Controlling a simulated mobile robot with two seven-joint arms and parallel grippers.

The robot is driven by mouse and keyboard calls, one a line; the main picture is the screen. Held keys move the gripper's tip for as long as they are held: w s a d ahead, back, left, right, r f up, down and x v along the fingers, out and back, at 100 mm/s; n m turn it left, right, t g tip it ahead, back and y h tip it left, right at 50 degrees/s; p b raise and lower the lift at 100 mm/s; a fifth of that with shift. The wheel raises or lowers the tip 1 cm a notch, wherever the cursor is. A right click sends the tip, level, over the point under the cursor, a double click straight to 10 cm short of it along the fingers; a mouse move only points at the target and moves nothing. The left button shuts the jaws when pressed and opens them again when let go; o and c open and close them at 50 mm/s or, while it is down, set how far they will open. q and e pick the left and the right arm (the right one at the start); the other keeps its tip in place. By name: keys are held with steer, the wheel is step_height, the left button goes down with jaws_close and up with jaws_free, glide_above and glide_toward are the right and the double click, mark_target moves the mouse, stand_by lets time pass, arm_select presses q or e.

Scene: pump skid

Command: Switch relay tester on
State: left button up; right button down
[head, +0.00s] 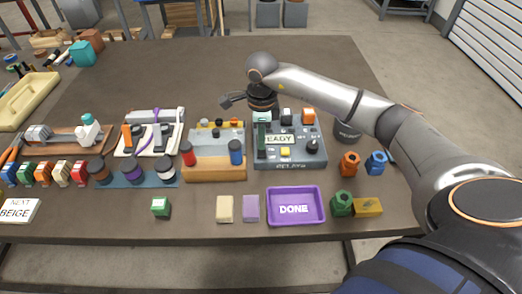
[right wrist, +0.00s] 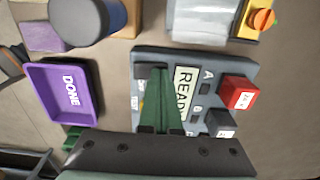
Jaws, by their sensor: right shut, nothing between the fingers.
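The relay tester (head: 318,160) is a grey-blue box on the table with a READY display, a yellow button (head: 285,152), a dark knob (head: 312,147) and coloured blocks along its far side. It also shows in the right wrist view (right wrist: 190,60). My right gripper (head: 262,154) points down over the tester's left part, left of the display. In the right wrist view its green fingers (right wrist: 157,72) are together and empty. They hide part of the tester's face. I cannot tell whether they touch it, and I cannot make out a power switch. My left gripper is not in view.
A purple DONE tray (head: 295,221) lies in front of the tester. A wooden stand with red and blue cylinders (head: 236,152) is close on its left. Orange and blue pieces (head: 349,163) stand to its right. The table behind is mostly clear.

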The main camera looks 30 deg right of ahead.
step_height(320, 180, up, 7)
steer(key=p, duration=0.5)
stand_by(0.3)
steer(key=shift+s+f, duration=0.1)
stand_by(0.4)
